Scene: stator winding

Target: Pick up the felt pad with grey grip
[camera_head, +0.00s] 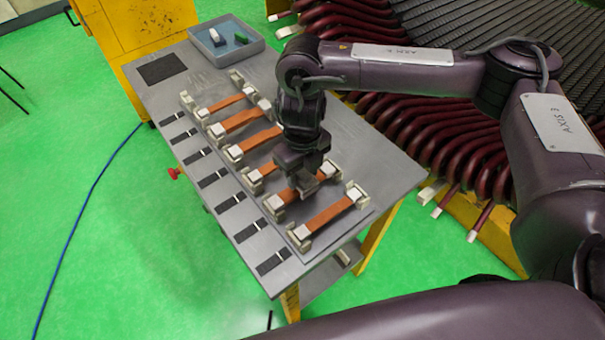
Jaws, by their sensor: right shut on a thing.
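A blue-grey tray (200,40) stands at the table's far end. In it lie a small pale, whitish-grey block (217,37) and a small green piece (240,38). The pale block may be the felt pad with grey grip, but it is too small to be sure. My right gripper (303,183) points down over the near half of the fixture row, well away from the tray. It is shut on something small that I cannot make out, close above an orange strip. My left gripper is not in view.
The grey table (235,192) carries a row of orange strips (328,213) in pale end blocks. Several black-and-white strips (273,262) lie along its left edge, and a dark square (161,68) lies at the far left. Dark red coils (440,140) stand close on the right.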

